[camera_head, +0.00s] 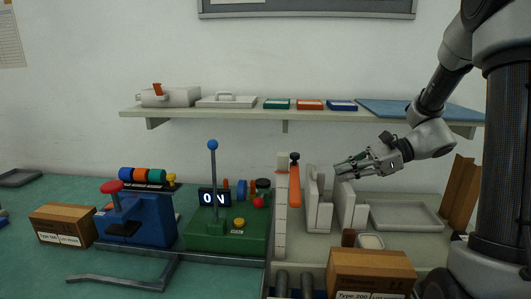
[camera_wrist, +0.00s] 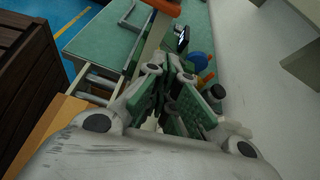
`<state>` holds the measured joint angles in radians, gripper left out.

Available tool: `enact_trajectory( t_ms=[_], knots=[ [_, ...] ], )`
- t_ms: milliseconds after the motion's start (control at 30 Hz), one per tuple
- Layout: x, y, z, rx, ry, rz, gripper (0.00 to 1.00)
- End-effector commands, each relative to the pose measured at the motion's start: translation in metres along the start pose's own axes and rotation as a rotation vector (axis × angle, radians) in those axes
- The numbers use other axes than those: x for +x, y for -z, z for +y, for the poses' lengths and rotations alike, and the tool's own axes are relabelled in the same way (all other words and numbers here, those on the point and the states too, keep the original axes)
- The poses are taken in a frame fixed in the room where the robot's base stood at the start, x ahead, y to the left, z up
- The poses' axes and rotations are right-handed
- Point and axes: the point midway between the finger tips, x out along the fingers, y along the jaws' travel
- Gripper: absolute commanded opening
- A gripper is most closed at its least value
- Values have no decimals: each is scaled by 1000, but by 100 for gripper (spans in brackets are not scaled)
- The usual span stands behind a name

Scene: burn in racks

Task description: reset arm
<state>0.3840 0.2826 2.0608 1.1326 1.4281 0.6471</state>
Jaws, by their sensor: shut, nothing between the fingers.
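My arm comes in from the right in the head view. My gripper (camera_head: 341,171) points left, above or near the upright grey-white fixture (camera_head: 320,210) on the bench. Its fingers are closed with nothing held between them. In the wrist view the gripper (camera_wrist: 172,75) shows its green-padded fingers brought together. They hide part of the bench behind them.
A shelf (camera_head: 220,110) runs along the wall behind the arm, with a blue mat (camera_head: 400,108). Cardboard boxes (camera_head: 370,268) stand in front. A grey tray (camera_head: 405,218) lies right.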

Motion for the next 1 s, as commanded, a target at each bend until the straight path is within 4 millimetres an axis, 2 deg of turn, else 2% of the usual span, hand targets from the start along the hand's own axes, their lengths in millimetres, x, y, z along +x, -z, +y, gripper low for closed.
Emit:
enact_trajectory(
  t_ms=[100,200,367,567,700,833,1000],
  knots=[
    [-6,35,32,-119,-87,123,0],
    [-25,54,69,-307,-207,270,0],
    [-58,62,115,-625,-407,467,0],
    [-108,52,153,-1054,-663,704,0],
    [-137,33,169,-1326,-801,866,0],
    [-148,13,181,-1476,-833,970,0],
    [-147,-9,186,-1588,-785,1022,0]
  ],
)
